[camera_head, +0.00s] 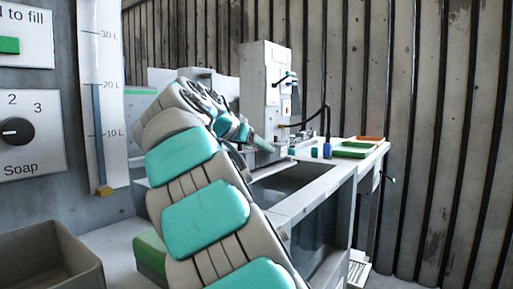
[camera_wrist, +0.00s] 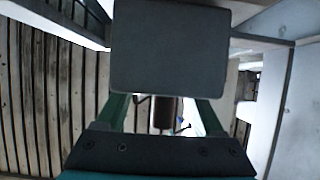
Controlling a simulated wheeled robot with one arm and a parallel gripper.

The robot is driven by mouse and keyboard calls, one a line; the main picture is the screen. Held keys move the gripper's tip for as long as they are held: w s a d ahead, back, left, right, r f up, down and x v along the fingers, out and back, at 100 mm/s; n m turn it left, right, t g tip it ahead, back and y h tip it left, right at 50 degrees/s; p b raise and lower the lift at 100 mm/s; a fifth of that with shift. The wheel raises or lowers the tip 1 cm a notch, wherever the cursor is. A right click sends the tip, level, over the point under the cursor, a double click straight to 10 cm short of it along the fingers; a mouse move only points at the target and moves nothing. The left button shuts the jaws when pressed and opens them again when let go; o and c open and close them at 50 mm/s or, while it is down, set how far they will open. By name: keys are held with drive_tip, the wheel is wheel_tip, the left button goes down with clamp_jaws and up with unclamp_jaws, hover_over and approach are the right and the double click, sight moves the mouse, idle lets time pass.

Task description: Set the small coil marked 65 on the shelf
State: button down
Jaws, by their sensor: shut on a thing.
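My gripper (camera_wrist: 165,108) shows in the wrist view with its two green fingers set apart. It is shut on a dark grey block-like thing (camera_wrist: 168,48) with a flat, plain face. I see no number or winding on it, so I cannot tell whether it is the coil marked 65. In the head view my gripper (camera_head: 264,144) is small and partly blurred, at the far end of my arm near the white machine, above the back of the basin. No marking 65 and no clearly recognisable shelf can be made out in either view.
A white machine (camera_head: 265,85) stands behind a counter with a sunken basin (camera_head: 295,180). A blue item (camera_head: 327,150), a teal item (camera_head: 314,153), a green tray (camera_head: 355,149) and an orange tray (camera_head: 370,138) are on the counter's right. A grey bin (camera_head: 50,250) is at lower left.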

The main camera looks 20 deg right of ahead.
drive_tip(key=shift+f+b, duration=0.5)
drive_tip(key=shift+b, duration=0.15)
idle(0.8)
unclamp_jaws()
drive_tip(key=shift+f, duration=0.1)
wheel_tip(320, 180, up, 4)
drive_tip(key=p, duration=0.5)
drive_tip(key=shift+r, duration=0.2)
